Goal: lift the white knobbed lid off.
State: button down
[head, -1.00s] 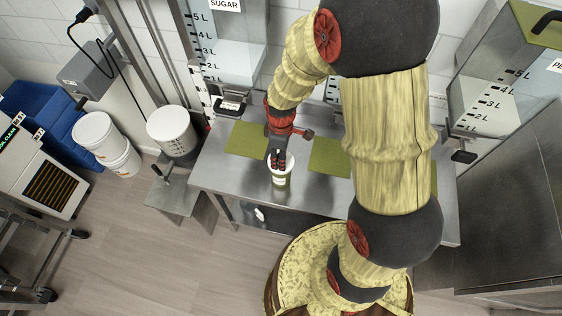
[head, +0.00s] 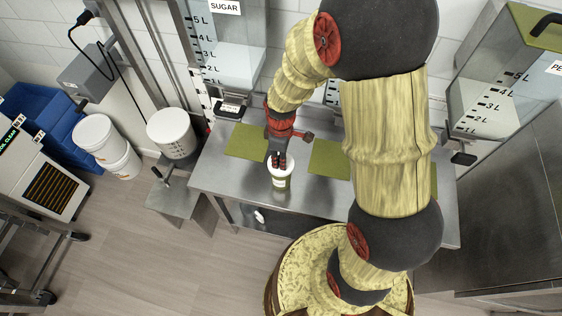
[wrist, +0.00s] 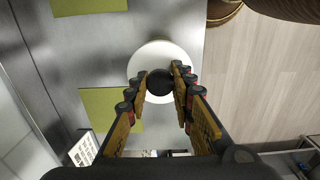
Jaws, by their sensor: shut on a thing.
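The white lid (wrist: 165,57) shows as a pale disc in the wrist view, with a dark round knob (wrist: 159,83) in its middle. My gripper (wrist: 160,74) is shut on the knob, with one finger on each side. In the head view my gripper (head: 279,162) points down at the white lid (head: 290,164) on top of a small labelled jar (head: 281,183) near the table's front edge. The fingers hide part of the lid there. I cannot tell whether there is a gap between lid and jar.
The steel table (head: 225,180) carries green mats, one left (head: 246,141) and one right (head: 326,159) of the jar. Clear-walled hoppers stand behind. A white bucket (head: 171,134) is on a low stand at left. Bare table surface lies around the jar.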

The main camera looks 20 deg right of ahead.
jog(key=shift+s, duration=0.1)
dwell(0.4)
jog(key=shift+r+p, duration=0.9)
jog(key=shift+r, duration=0.25)
notch_tip(320, 180, up, 5)
jog(key=p, duration=0.3)
jog(key=shift+r+p, duration=0.1)
jog(key=shift+p, duration=0.25)
jog(key=c, duration=2.1)
grip_release()
jog(key=shift+c, duration=0.2)
grip_shut()
